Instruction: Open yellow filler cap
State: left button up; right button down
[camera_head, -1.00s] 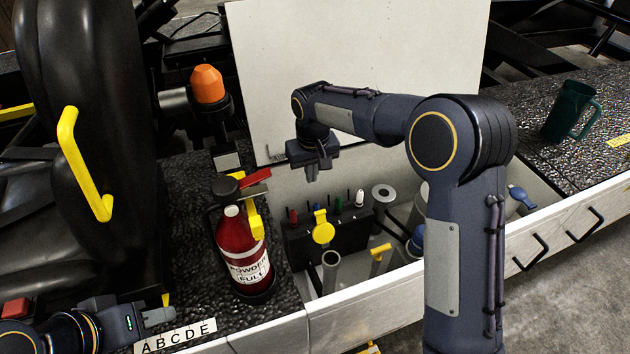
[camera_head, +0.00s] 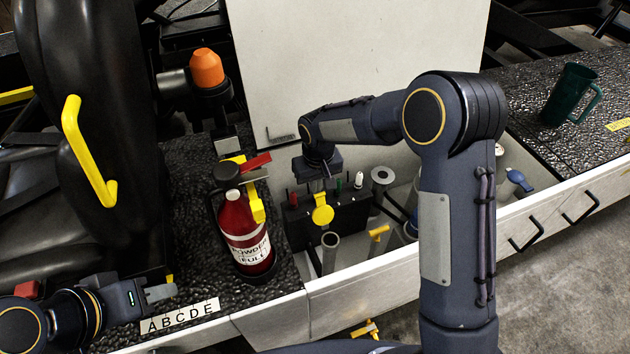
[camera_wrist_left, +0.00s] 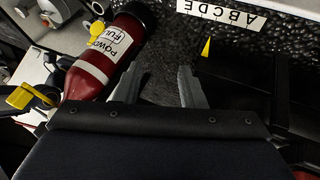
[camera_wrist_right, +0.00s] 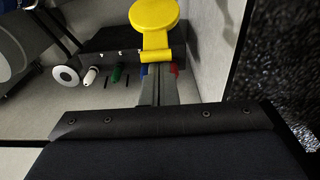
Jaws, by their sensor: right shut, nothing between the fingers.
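The yellow filler cap (camera_head: 323,215) is a round disc with a narrower tab, at the front of a dark block inside the white open compartment. In the right wrist view the cap (camera_wrist_right: 153,14) is just beyond my fingertips, its tab close to them. My right gripper (camera_head: 320,184) is directly above the cap, fingers pointing down, shut and empty; it also shows in the right wrist view (camera_wrist_right: 158,75). Whether the fingers touch the tab I cannot tell. My left gripper (camera_wrist_left: 158,78) is open and empty, low at the left in the head view (camera_head: 165,292).
A red extinguisher (camera_head: 244,230) stands left of the compartment. The dark block (camera_head: 350,218) also holds small coloured plugs. A grey pipe (camera_head: 330,252) and a yellow T-handle (camera_head: 377,233) stand in front. The raised white lid (camera_head: 360,50) is behind.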

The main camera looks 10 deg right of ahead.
jog(key=s+b, duration=0.1)
jog(key=s+r+t+b, duration=0.1)
jog(key=b, duration=0.1)
jog(key=shift+s+d, duration=0.2)
jog(key=shift+s, duration=0.05)
jog(key=shift+r, duration=0.1)
